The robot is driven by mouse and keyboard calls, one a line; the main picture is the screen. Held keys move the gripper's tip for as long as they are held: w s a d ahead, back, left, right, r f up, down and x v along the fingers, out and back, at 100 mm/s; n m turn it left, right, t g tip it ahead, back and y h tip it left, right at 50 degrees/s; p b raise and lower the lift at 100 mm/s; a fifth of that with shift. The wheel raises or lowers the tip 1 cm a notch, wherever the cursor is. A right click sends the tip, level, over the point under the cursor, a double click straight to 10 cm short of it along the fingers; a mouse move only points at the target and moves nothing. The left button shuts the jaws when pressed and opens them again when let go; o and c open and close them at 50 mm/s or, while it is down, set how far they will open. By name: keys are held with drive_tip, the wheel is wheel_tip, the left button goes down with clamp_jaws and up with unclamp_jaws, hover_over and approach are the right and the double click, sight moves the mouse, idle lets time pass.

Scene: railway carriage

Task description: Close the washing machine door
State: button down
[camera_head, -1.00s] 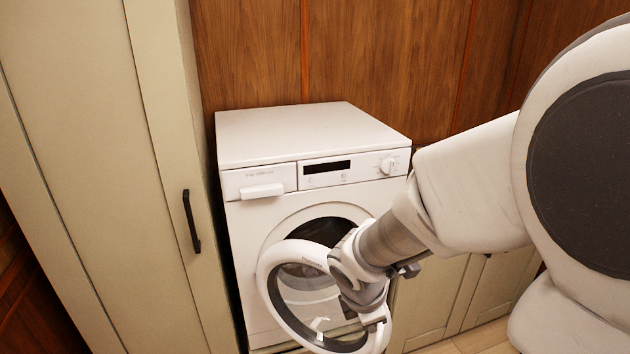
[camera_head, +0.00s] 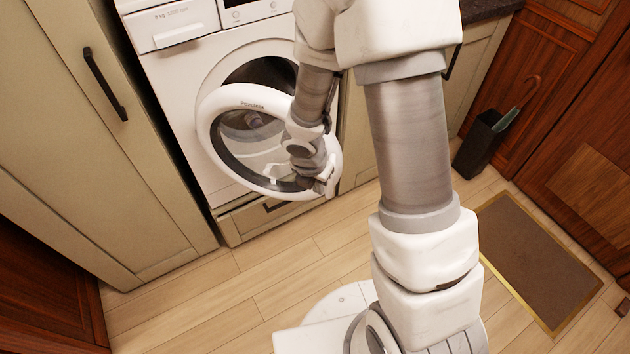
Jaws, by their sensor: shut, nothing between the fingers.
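The white washing machine (camera_head: 180,72) stands at upper left of centre, its top cut off by the frame. Its round door (camera_head: 213,112), a white ring with a dark inner rim and clear glass, is swung open, with the dark drum opening showing behind it. My gripper (camera_head: 322,187) is at the lower right part of the door ring, overlapping it in the picture. It is shut and holds nothing. Whether the fingers touch the ring is hard to tell. My arm hides the machine's right side.
A tall beige cabinet (camera_head: 60,130) with a black handle (camera_head: 104,84) stands left of the machine. A beige cabinet (camera_head: 480,60) is on the right. A dark umbrella stand (camera_head: 480,143) and a brown mat (camera_head: 535,260) lie further right. The wooden floor (camera_head: 265,265) in front is clear.

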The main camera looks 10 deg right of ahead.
drive_tip(key=shift+w+d+f+p, duration=0.25)
drive_tip(key=shift+w+d+p, duration=0.15)
drive_tip(key=shift+w+d, duration=0.35)
drive_tip(key=shift+w+d+f+p, duration=0.25)
drive_tip(key=shift+w+d+p, duration=0.1)
drive_tip(key=shift+w+d, duration=0.4)
drive_tip(key=shift+w+a, duration=0.1)
